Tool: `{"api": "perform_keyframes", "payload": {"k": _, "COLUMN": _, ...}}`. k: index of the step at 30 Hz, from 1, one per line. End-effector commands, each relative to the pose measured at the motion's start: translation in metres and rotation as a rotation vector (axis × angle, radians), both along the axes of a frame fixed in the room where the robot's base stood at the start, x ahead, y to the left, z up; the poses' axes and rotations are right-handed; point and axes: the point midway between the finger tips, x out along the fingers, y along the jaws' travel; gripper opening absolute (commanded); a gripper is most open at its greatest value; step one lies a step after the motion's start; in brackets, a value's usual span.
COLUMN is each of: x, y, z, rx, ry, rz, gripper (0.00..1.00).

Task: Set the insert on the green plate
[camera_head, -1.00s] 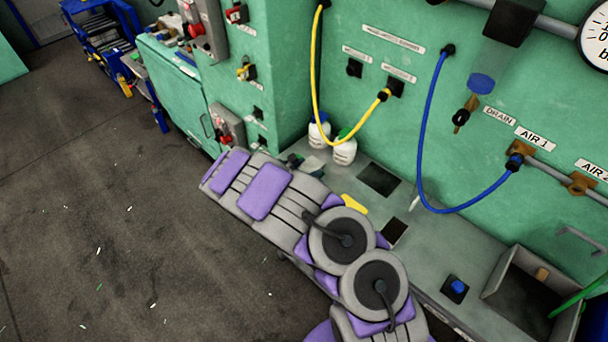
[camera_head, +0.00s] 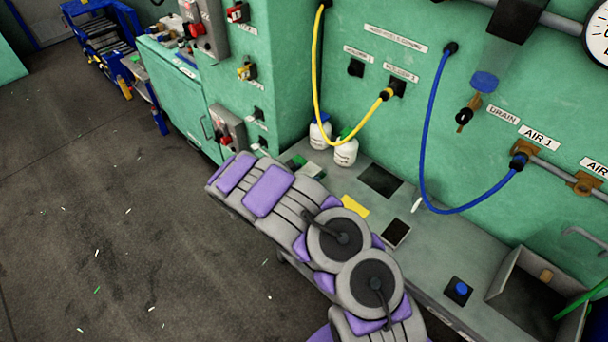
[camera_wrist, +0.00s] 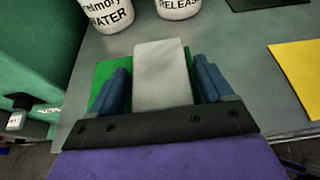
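The insert (camera_wrist: 163,75) is a pale grey block in the middle of the wrist view, between the two blue fingers of my gripper (camera_wrist: 162,78). The fingers lie close along its two sides and look shut on it. The green plate (camera_wrist: 102,80) shows behind and to the left of the insert, which overlaps it. Whether the insert touches the plate cannot be told. In the head view a bit of the green plate (camera_head: 298,160) and the pale insert (camera_head: 312,169) show just beyond my arm, which hides the gripper.
Two white bottles (camera_head: 345,152) stand at the wall behind the plate. A yellow plate (camera_head: 355,206) and dark plates (camera_head: 380,180) lie to the right on the grey bench (camera_head: 430,235). Yellow and blue hoses hang from the green machine. A blue button box and open bin stand farther right.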

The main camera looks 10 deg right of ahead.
Motion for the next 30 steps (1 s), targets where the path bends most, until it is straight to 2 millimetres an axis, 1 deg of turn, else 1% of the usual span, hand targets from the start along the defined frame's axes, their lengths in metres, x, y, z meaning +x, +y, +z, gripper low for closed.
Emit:
{"api": "perform_keyframes", "payload": {"k": 1, "x": 0.000, "y": 0.000, "z": 0.000, "rx": 0.000, "ry": 0.000, "rz": 0.000, "gripper": 0.85}}
{"api": "perform_keyframes", "payload": {"k": 3, "x": 0.000, "y": 0.000, "z": 0.000, "rx": 0.000, "ry": 0.000, "rz": 0.000, "gripper": 0.92}}
{"api": "perform_keyframes", "payload": {"k": 4, "x": 0.000, "y": 0.000, "z": 0.000, "rx": -0.001, "ry": 0.001, "rz": 0.000, "gripper": 0.93}}
{"api": "perform_keyframes", "payload": {"k": 12, "x": 0.000, "y": 0.000, "z": 0.002, "rx": 0.001, "ry": 0.001, "rz": 0.000, "gripper": 0.93}}
{"api": "perform_keyframes", "payload": {"k": 14, "x": -0.002, "y": 0.004, "z": 0.004, "rx": 0.001, "ry": 0.001, "rz": 0.002, "gripper": 0.93}}
{"api": "perform_keyframes", "payload": {"k": 17, "x": -0.008, "y": 0.014, "z": 0.010, "rx": 0.000, "ry": 0.000, "rz": 0.004, "gripper": 0.93}}
{"api": "perform_keyframes", "payload": {"k": 24, "x": -0.034, "y": 0.051, "z": 0.029, "rx": -0.002, "ry": 0.001, "rz": 0.005, "gripper": 0.93}}
{"api": "perform_keyframes", "payload": {"k": 30, "x": -0.052, "y": 0.077, "z": 0.041, "rx": -0.001, "ry": 0.002, "rz": 0.003, "gripper": 0.93}}
